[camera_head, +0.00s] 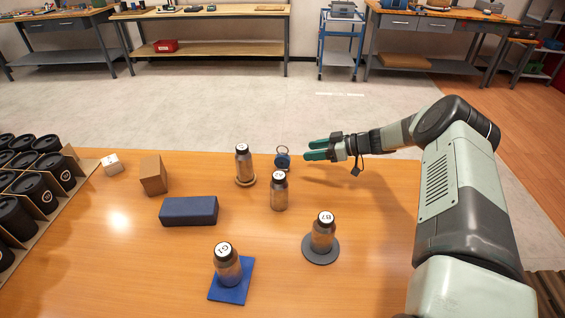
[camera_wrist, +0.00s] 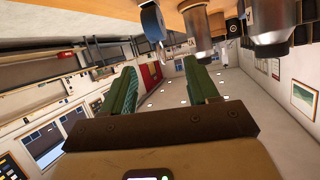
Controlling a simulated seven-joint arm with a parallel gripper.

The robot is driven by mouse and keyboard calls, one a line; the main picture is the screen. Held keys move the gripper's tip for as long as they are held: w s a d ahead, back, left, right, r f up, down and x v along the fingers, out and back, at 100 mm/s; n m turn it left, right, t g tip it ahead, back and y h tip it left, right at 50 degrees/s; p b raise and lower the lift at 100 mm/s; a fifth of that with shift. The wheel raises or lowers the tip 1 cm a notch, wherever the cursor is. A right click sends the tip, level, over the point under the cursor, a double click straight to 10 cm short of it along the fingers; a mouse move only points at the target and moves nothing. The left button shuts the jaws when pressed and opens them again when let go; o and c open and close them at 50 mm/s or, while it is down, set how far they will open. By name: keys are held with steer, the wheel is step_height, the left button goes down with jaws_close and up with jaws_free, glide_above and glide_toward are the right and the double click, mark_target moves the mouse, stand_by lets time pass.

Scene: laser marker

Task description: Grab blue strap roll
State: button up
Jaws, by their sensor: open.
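The blue strap roll (camera_head: 282,160) stands near the far edge of the wooden table, just right of a bottle on a round base. It also shows in the wrist view (camera_wrist: 151,22) at the top, beyond the fingertips. My gripper (camera_head: 310,149) reaches in from the right with green fingers pointing left toward the roll. In the wrist view my gripper (camera_wrist: 160,82) has its two green fingers apart with nothing between them. In the head view the fingertips are a little right of the roll. I cannot tell the exact gap.
Bottles stand close by: one on a round base (camera_head: 243,163), one in front (camera_head: 279,191), one on a grey disc (camera_head: 323,231), one on a blue mat (camera_head: 228,265). A dark blue block (camera_head: 188,211), a brown box (camera_head: 153,175) and a tray of black jars (camera_head: 76,184) are left.

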mark_target(282, 158)
steer(key=x, duration=0.4)
steer(key=shift+a+f, duration=0.1)
steer(key=shift+a, duration=0.15)
steer(key=shift+w+x, duration=0.15)
steer(key=shift+x, duration=1.15)
steer(key=shift+w+x, duration=0.15)
steer(key=shift+x, duration=1.2)
jaws_close()
